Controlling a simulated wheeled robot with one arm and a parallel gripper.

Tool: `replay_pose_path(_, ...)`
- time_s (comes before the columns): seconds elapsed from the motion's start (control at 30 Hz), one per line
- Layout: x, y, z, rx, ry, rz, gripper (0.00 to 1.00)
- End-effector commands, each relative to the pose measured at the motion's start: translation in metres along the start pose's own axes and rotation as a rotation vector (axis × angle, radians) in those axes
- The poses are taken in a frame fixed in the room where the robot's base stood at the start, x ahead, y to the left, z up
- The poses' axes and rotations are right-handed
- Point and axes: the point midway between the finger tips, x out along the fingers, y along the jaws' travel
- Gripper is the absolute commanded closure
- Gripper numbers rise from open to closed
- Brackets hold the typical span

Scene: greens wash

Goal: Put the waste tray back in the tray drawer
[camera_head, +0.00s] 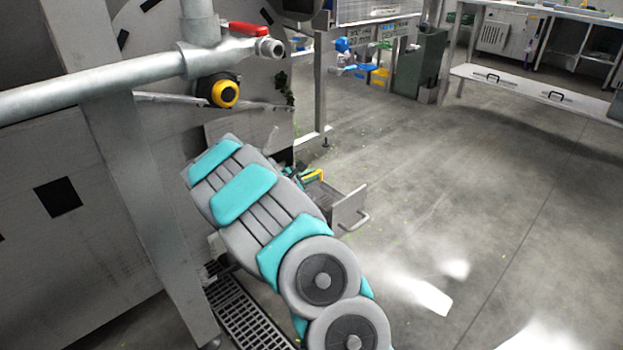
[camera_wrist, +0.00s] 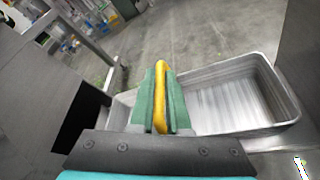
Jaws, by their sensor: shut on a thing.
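The waste tray (camera_wrist: 285,98) is a shallow bare-metal pan with a rounded rim. It shows in the wrist view behind and to the right of my fingers. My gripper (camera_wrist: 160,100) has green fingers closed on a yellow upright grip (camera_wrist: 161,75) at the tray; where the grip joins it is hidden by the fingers. In the head view, my arm hides most of the gripper, and a yellow piece (camera_head: 315,175) shows past it. The tray drawer (camera_head: 350,210) stands out from the machine with a metal front and bar handle. I cannot tell whether the tray touches the drawer.
A grey machine wall fills the left, with a pipe and red-handled valve (camera_head: 248,29) and a yellow-and-black knob (camera_head: 223,93). A floor grating (camera_head: 245,315) lies below my arm. Open concrete floor is to the right, with a steel bench (camera_head: 535,90) at the back.

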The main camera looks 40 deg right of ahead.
Motion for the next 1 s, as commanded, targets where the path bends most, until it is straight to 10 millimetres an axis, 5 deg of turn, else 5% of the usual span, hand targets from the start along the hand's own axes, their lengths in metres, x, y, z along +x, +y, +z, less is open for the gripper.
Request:
replay_pose_path(0.37, 0.0034, -0.0058, -0.0080, 0.002, 0.000, 0.001, 1.00)
replay_pose_path(0.4, 0.0033, -0.0057, -0.0078, 0.001, 0.000, 0.000, 0.82)
replay_pose_path(0.63, 0.0032, -0.0057, -0.0078, 0.001, 0.001, 0.000, 0.56)
replay_pose_path(1.0, -0.0026, -0.0046, -0.0076, 0.000, 0.001, 0.001, 0.55)
